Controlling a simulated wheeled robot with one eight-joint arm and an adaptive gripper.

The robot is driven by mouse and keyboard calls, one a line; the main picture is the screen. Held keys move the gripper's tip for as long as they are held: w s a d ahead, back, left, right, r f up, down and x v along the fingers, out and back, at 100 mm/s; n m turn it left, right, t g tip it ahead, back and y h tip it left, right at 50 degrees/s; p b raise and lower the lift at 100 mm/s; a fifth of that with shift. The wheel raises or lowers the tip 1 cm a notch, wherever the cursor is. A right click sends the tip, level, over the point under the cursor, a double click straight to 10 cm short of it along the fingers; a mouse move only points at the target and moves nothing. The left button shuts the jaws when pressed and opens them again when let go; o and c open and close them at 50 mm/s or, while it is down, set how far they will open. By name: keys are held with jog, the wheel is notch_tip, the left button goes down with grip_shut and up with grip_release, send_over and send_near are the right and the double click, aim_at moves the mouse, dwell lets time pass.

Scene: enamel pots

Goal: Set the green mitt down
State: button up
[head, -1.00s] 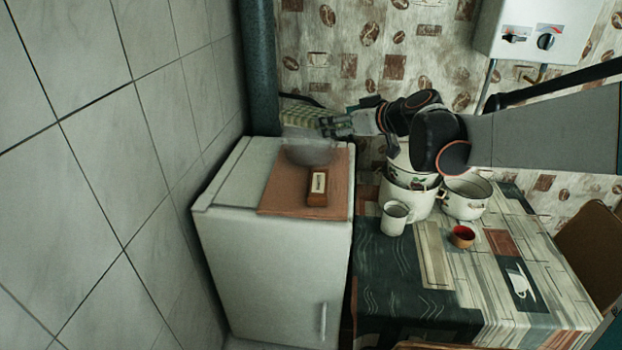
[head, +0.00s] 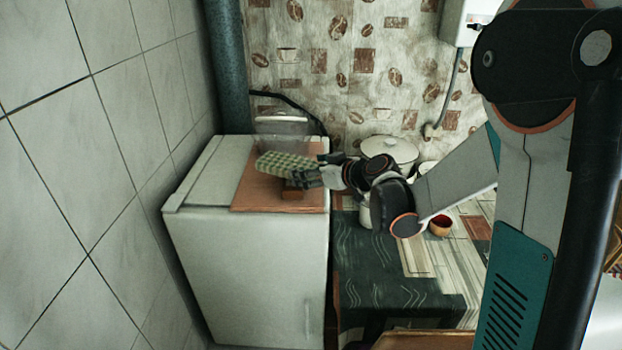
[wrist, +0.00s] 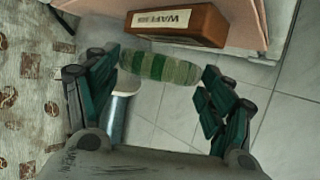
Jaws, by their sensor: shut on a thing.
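The green checked mitt (head: 284,164) is held above the small white fridge, over the brown mat (head: 247,194) on its top. In the wrist view, the mitt (wrist: 160,68) lies crosswise between the two fingers, with green stripes showing. In the wrist view, my gripper (wrist: 160,72) has a finger at each side of the mitt. I cannot tell whether the mitt touches the box below it.
A brown labelled box (head: 292,191) sits on the mat, partly hidden by the mitt; it also shows in the wrist view (wrist: 178,22). A clear container (head: 282,127) stands behind. The fridge's left top (head: 205,180) is bare. Pots (head: 389,150) and a red cup (head: 440,225) stand on the table.

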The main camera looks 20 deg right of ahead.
notch_tip(320, 180, down, 2)
jog(key=shift+w+f, duration=0.1)
jog(key=shift+f, duration=0.05)
jog(key=shift+f+b, duration=0.25)
jog(key=shift+b, duration=0.2)
jog(key=o, duration=1.1)
